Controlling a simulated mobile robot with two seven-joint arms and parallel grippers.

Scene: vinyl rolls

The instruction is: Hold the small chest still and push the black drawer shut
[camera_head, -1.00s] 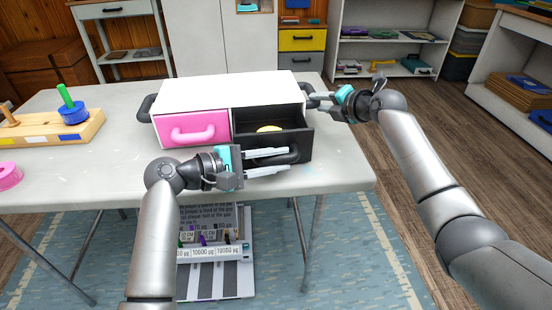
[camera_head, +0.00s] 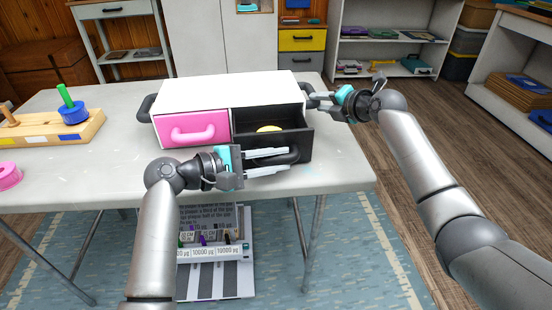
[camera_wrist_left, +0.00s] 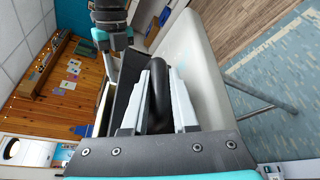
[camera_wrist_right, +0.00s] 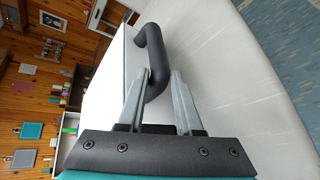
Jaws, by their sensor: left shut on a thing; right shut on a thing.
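The small white chest (camera_head: 230,92) stands on the table, with a pink drawer (camera_head: 170,130) shut on its left side. The black drawer (camera_head: 262,147) on its right side is pulled partly out, with a yellow thing (camera_head: 269,129) inside. My left gripper (camera_head: 287,161) is shut on the black drawer's handle (camera_wrist_left: 158,95) at the drawer front. My right gripper (camera_head: 312,100) is shut on the chest's black right side handle (camera_wrist_right: 153,60). Another black side handle (camera_head: 146,108) is on the chest's left end.
A wooden board (camera_head: 40,130) with a green peg and blue ring lies at the table's left. A pink ring (camera_head: 9,175) lies near the left edge. The table's front edge is just below the drawer and my left gripper.

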